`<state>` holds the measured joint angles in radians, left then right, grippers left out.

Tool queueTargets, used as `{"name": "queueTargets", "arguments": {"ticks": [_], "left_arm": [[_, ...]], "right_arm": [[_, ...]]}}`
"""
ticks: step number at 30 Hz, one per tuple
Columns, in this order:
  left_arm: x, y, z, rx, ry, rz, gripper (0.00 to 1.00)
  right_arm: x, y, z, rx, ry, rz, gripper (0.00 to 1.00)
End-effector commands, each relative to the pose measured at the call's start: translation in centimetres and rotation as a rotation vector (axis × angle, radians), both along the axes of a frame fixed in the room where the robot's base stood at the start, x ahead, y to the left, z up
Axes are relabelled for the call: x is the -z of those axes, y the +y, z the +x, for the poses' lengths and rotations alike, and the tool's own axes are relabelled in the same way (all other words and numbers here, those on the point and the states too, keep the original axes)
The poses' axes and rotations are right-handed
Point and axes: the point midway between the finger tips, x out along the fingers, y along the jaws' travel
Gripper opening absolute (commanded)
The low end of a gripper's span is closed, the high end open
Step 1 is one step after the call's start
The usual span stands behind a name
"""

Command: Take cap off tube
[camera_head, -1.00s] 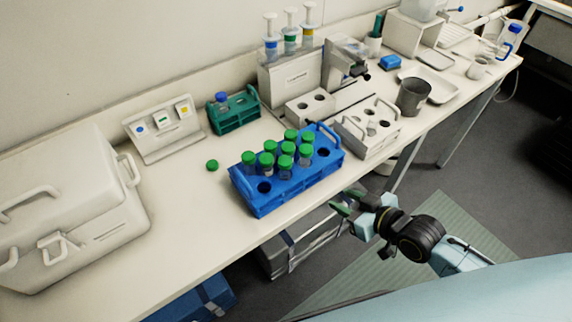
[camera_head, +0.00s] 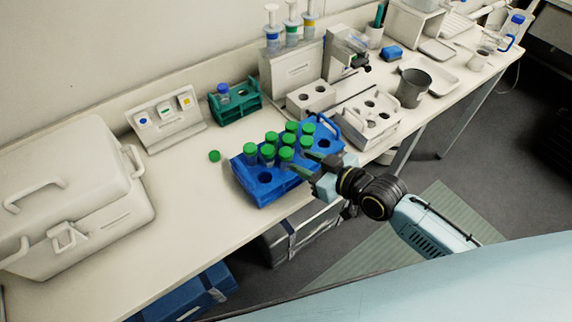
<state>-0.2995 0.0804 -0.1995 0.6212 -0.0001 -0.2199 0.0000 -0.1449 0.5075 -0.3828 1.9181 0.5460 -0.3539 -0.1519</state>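A blue rack (camera_head: 262,196) stands near the front edge of the bench and holds several upright tubes with green caps, such as the front tube (camera_head: 286,156). A loose green cap (camera_head: 214,156) lies on the bench left of the rack. My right gripper (camera_head: 303,167) is at the rack's front right side, close to the front tubes. Its fingers look spread, with nothing seen between them. It covers part of the rack's right end. I cannot tell whether it touches the rack or a tube. My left gripper is not in view.
A teal rack (camera_head: 238,114) with a blue-capped tube stands behind. A white holder (camera_head: 372,136) and a grey cup (camera_head: 412,88) stand to the right. A white case (camera_head: 75,190) fills the left. The bench between case and blue rack is mostly clear.

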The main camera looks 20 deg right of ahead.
Motion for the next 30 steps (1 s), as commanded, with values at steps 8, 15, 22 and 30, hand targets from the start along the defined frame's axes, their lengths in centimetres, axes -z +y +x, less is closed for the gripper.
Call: {"name": "queueTargets", "arguments": {"ticks": [8,15,22,30], "left_arm": [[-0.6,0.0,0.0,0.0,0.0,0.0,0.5],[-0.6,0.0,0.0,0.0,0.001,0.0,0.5],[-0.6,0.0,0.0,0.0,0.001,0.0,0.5],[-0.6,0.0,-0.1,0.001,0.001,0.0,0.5]], "right_arm": [[0.9,1.9,3.2,0.001,-0.001,0.0,0.37],[1.3,2.3,3.9,0.0,-0.001,-0.002,0.37],[1.3,2.3,3.9,0.0,0.0,-0.002,0.22],[1.3,2.3,3.9,0.0,0.0,-0.002,0.0]]}}
